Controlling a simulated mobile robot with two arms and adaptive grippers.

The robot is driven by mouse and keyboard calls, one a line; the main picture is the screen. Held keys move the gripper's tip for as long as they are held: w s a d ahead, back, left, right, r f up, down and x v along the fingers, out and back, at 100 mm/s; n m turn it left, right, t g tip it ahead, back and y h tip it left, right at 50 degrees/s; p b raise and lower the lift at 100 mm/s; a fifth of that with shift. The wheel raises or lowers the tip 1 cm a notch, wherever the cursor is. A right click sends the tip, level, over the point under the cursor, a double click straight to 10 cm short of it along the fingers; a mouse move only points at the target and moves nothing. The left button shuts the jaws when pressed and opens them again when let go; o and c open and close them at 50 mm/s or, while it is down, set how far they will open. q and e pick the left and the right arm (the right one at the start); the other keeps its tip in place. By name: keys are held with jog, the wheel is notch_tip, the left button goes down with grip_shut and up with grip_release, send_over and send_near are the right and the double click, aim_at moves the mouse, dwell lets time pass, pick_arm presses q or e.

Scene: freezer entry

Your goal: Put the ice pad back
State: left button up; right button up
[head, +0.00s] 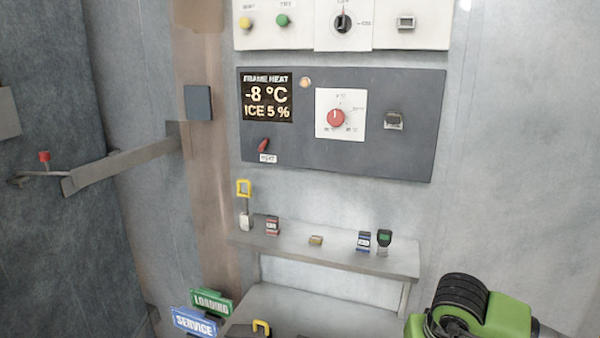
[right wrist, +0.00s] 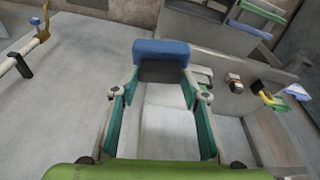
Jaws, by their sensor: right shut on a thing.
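A blue pad with a dark grey side, which looks like the ice pad (right wrist: 161,50), sits between the fingertips of my right gripper (right wrist: 162,80) in the right wrist view. The teal fingers are shut on it from both sides, and it is held out in front of the gripper. I cannot tell whether it touches anything behind it. In the head view only a green and black part of my right arm shows at the lower right; the gripper and pad are out of that view. My left gripper is in neither view.
Green (head: 211,302) and blue (head: 195,321) signs stand lower left. A lever (head: 120,165) juts out at left.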

jog(key=s+a+r+n, duration=0.1)
jog(key=s+a+r, duration=0.3)
jog(key=r, duration=0.3)
jog(key=shift+s+r+n+y, duration=0.2)
jog(key=shift+n+y, duration=0.1)
jog(key=shift+n, duration=0.1)
jog(key=shift+f, duration=0.1)
